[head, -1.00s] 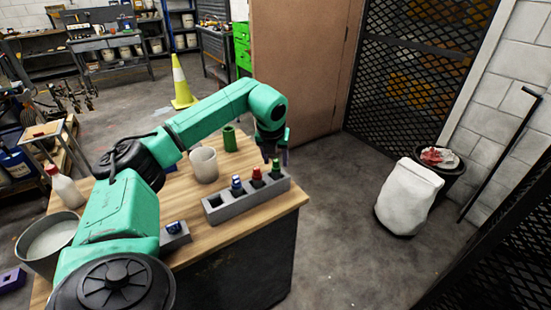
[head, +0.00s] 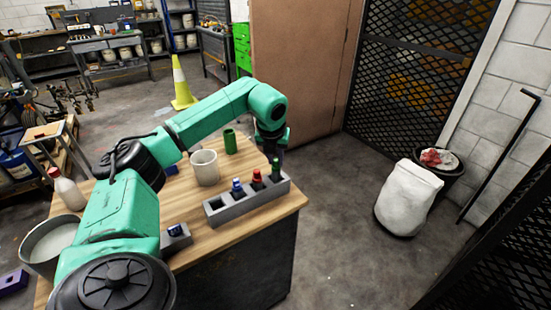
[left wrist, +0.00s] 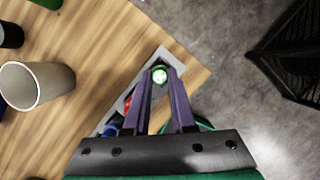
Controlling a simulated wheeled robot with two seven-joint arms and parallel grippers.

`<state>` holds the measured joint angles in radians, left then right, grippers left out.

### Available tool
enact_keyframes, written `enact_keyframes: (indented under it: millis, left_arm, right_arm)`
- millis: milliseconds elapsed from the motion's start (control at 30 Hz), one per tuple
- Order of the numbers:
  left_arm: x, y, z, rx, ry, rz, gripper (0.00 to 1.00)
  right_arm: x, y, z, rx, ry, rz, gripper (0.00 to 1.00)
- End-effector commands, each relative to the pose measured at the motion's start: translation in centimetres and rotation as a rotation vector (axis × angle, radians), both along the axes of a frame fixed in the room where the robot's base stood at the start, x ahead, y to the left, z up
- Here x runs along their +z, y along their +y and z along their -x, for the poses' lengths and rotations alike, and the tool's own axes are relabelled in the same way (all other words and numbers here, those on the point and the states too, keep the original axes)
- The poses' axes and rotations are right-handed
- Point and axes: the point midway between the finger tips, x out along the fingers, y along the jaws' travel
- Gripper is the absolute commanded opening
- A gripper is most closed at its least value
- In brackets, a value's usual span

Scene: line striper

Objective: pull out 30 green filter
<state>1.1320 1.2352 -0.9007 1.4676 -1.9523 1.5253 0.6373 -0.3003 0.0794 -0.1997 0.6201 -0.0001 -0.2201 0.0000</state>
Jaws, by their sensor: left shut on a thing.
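The green filter (head: 276,168) stands upright in the right end slot of the grey rack (head: 228,213) on the wooden table. My left gripper (head: 276,157) is above that end, pointing down, and is shut on the green filter's top. In the left wrist view the green filter's pale-marked top (left wrist: 160,75) is between the tips of the two purple fingers (left wrist: 160,73). A red filter (head: 257,177) and a blue filter (head: 237,186) stand in the slots to its left, and the left end slot is empty. The green filter's lower part is hidden in the rack. My right gripper is not in view.
A white cup (head: 204,170) and a green cylinder (head: 230,141) stand behind the rack. A small grey block (head: 178,240) with a blue item is at the front left. A bucket (head: 48,240) and white bottle (head: 66,192) stand at the left.

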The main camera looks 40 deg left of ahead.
Motion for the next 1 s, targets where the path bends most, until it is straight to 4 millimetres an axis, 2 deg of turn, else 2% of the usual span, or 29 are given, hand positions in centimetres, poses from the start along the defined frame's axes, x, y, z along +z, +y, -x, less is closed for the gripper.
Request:
enact_keyframes:
  millis: [1000]
  left_arm:
    - [6.5,0.0,0.0,0.0,0.0,0.0,0.0]
  right_arm:
    - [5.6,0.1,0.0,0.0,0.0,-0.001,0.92]
